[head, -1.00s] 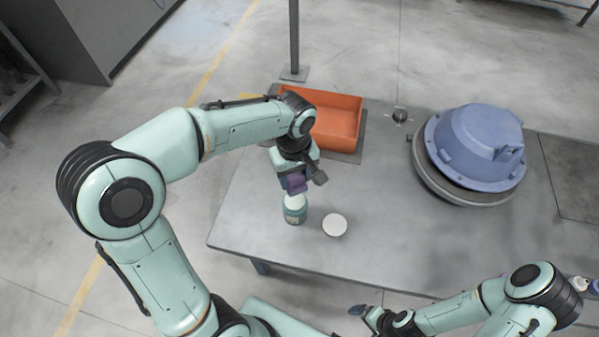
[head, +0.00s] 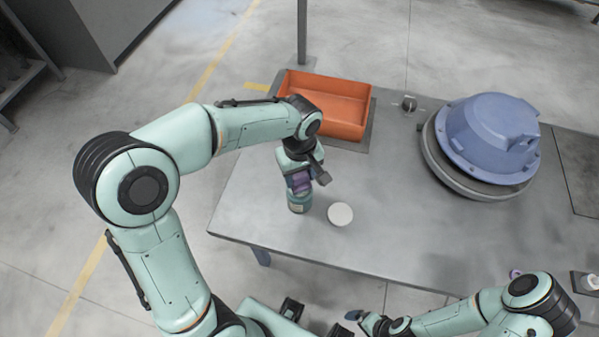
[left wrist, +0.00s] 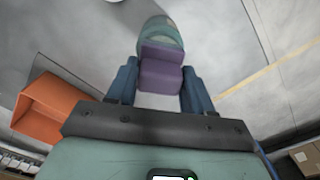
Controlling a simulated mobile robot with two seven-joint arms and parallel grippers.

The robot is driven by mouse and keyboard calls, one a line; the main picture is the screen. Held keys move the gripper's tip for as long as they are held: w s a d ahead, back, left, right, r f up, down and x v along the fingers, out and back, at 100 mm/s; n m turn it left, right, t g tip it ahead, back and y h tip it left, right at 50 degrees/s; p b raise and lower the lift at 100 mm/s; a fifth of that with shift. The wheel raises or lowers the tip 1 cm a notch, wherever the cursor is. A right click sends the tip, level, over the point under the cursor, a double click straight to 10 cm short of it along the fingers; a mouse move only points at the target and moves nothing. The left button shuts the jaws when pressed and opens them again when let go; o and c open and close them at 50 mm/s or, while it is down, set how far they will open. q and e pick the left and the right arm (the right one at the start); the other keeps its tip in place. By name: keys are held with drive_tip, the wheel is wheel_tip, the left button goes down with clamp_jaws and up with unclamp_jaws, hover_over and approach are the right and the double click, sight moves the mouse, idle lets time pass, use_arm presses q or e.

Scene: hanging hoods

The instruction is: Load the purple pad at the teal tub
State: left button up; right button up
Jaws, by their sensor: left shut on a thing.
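The purple pad (head: 299,184) is held between the fingers of my left gripper (head: 300,181), which is shut on it. In the left wrist view the purple pad (left wrist: 161,72) shows between the two blue fingers of the left gripper (left wrist: 159,68). The teal tub (head: 298,204) stands on the table directly below the pad; the pad hides much of its top. The tub (left wrist: 161,32) also shows past the pad in the left wrist view. I cannot tell whether the pad touches it. My right gripper (head: 358,318) is at the bottom, away from the tub; its jaw opening is unclear.
A white round disc (head: 340,214) lies just right of the tub on the grey table (head: 400,225). An orange bin (head: 335,88) stands behind my left wrist. A large blue hood (head: 490,135) sits on a round base at the right. The table's front middle is clear.

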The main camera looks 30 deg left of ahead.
sight(299, 175)
use_arm(q)
drive_tip(key=shift+f+b, duration=0.4)
drive_tip(key=shift+f, duration=0.2)
use_arm(e)
drive_tip(key=shift+s+f, duration=0.3)
drive_tip(key=shift+f, duration=0.15)
idle(1.4)
use_arm(q)
drive_tip(key=shift+r+p, duration=1.15)
drive_tip(key=shift+r, duration=0.85)
drive_tip(key=shift+r+p, duration=0.8)
drive_tip(key=shift+r, duration=0.8)
use_arm(e)
drive_tip(key=w+r, duration=0.3)
drive_tip(key=r, duration=0.2)
drive_tip(key=shift+w, duration=0.4)
drive_tip(key=shift+s, duration=0.1)
use_arm(q)
drive_tip(key=shift+s+f, duration=0.1)
use_arm(e)
drive_tip(key=shift+s, duration=0.1)
